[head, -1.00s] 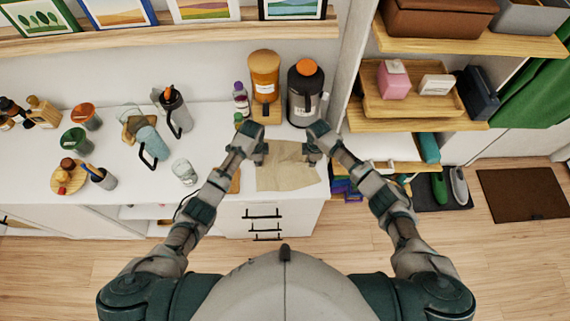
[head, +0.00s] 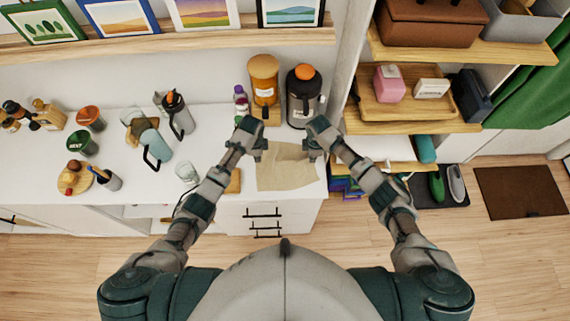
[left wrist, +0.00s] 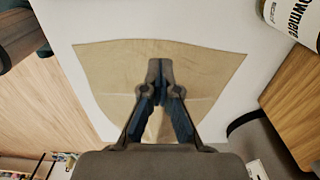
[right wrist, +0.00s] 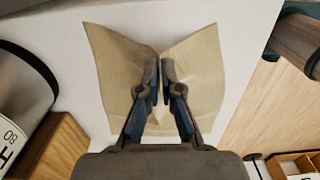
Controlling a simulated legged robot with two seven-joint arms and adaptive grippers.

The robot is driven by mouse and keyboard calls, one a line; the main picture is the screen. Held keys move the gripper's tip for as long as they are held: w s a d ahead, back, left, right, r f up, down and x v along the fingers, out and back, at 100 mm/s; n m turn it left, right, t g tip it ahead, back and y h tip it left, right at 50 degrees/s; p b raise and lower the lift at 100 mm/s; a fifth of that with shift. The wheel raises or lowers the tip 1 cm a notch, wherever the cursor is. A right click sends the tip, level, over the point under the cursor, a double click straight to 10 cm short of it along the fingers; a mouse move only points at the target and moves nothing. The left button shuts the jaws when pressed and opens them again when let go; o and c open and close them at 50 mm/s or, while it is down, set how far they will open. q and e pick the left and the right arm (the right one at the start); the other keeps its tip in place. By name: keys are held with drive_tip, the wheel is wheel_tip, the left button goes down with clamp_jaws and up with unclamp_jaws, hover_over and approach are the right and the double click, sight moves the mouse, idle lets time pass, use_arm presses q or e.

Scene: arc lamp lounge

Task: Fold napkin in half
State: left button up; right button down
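The tan napkin (head: 284,176) lies on the white counter near its front right end, creased and uneven. My left gripper (head: 262,150) is at its left far part and my right gripper (head: 311,150) at its right far part. In the left wrist view the fingers (left wrist: 160,68) are closed together over the napkin (left wrist: 110,65), which narrows toward them. In the right wrist view the fingers (right wrist: 159,68) are nearly together, and the napkin (right wrist: 205,75) dips into a pinched notch between them. The cloth right at the fingertips is partly hidden.
An orange-brown bottle (head: 264,80) and a dark-and-silver jug (head: 304,98) stand close behind the napkin. A shelf unit (head: 415,126) borders the right.

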use_arm(q)
drive_tip(key=o, duration=1.1)
drive_tip(key=shift+d, duration=0.15)
use_arm(e)
drive_tip(key=shift+d, duration=0.15)
use_arm(q)
drive_tip(key=shift+o, duration=0.2)
use_arm(e)
drive_tip(key=c, duration=0.7)
unclamp_jaws()
drive_tip(key=o, duration=0.7)
drive_tip(key=shift+r, duration=0.1)
use_arm(q)
wheel_tip(320, 180, up, 5)
drive_tip(key=p, duration=0.4)
drive_tip(key=shift+f+p, duration=0.1)
drive_tip(key=shift+p, duration=0.25)
use_arm(e)
wheel_tip(320, 180, up, 5)
drive_tip(key=shift+r, duration=0.2)
